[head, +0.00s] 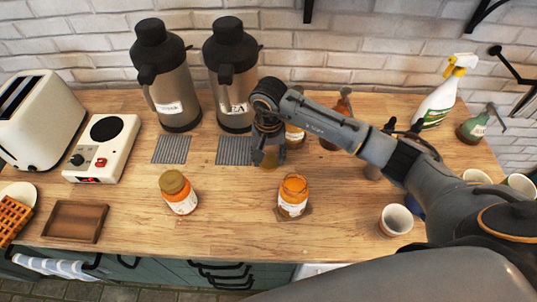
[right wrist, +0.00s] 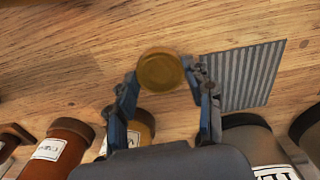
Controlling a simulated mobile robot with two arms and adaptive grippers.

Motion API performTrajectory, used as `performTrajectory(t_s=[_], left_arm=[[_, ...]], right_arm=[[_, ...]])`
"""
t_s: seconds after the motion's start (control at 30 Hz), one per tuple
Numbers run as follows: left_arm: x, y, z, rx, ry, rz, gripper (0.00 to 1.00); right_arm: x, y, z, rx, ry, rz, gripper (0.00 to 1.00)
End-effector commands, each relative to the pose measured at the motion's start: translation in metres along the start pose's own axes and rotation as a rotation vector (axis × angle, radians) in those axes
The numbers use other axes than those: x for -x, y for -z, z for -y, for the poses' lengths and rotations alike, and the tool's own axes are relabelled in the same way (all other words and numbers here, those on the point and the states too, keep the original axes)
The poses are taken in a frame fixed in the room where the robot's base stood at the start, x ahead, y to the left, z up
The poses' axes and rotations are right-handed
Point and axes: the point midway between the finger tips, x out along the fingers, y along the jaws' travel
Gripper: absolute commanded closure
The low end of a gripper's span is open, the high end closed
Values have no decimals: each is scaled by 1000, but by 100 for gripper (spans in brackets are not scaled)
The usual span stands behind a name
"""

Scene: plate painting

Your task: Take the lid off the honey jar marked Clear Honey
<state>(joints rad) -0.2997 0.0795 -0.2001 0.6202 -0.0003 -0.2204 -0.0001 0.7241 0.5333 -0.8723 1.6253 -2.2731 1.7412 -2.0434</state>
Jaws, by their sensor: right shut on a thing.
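My right gripper (head: 268,156) is above the counter, behind and left of an open jar. It is shut on a round gold-brown lid, seen between the fingertips in the right wrist view (right wrist: 160,70). The open jar (head: 292,197) stands upright with an orange rim and a white label; no lid is on it. A second jar (head: 179,193) to the left is upright with a brown lid on. A third jar (head: 294,134) is partly hidden behind my right arm. The label words are too small to read. My left gripper is not in view.
Two flasks (head: 164,85) (head: 232,82) stand at the back with grey mats (head: 171,149) (head: 234,150) before them. A brown tray (head: 76,221) is at left, a white cup (head: 396,220) at right. The counter between the two front jars is clear.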

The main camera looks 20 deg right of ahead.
Motion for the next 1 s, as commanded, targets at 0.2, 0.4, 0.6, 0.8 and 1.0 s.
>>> performTrajectory(t_s=[0.2, 0.4, 0.6, 0.8, 1.0], left_arm=[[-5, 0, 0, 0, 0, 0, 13], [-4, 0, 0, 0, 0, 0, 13], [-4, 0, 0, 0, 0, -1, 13], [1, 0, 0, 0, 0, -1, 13], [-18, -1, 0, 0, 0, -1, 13]], right_arm=[[-4, 0, 0, 0, 0, -1, 86], [-3, 0, 0, -1, 0, 0, 25], [-2, 0, 0, 0, 0, 0, 25], [3, 0, 0, 0, 1, 0, 25], [36, 2, 1, 2, 4, -7, 25]])
